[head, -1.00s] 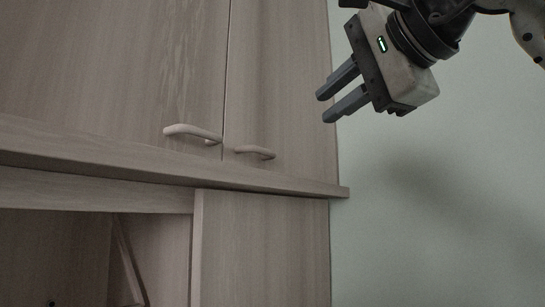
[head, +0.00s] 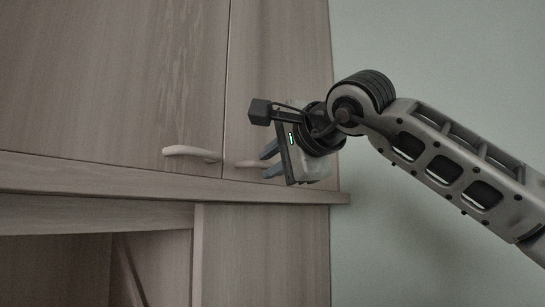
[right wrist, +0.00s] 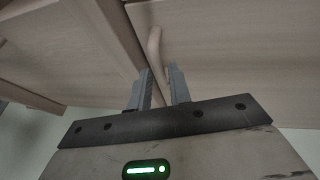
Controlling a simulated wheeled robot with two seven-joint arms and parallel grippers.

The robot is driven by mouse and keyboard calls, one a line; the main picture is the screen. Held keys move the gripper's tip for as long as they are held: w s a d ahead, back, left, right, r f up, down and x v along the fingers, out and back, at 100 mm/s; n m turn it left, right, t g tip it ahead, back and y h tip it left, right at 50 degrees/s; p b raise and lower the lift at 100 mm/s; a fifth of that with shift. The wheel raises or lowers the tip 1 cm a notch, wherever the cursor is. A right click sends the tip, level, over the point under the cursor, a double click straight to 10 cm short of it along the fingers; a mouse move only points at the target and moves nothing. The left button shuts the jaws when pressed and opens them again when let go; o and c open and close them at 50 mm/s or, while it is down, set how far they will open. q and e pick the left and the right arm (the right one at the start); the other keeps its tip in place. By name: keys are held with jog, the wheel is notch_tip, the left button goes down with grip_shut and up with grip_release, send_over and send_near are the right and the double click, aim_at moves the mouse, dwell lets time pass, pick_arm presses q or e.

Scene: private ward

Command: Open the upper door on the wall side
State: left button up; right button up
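The upper door on the wall side (head: 285,60) is a wood-grain panel next to the green wall. It looks closed, level with its neighbour. Its curved handle (head: 243,163) is at the lower part of the door, partly hidden by my right gripper. My right gripper (head: 268,162) is at the right end of this handle, with its two fingers pointing left. In the right wrist view the fingers (right wrist: 161,75) are apart, and the handle (right wrist: 155,42) shows just ahead of and between their tips. I cannot tell whether they touch it. My left gripper is not in view.
A wider upper door (head: 100,70) with its own handle (head: 190,152) is left of the seam. A protruding ledge (head: 120,185) runs just below the doors. Below it are an open compartment (head: 60,265) and a lower panel (head: 265,255). The wall (head: 430,50) is at right.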

grip_shut()
jog(key=shift+d, duration=0.15)
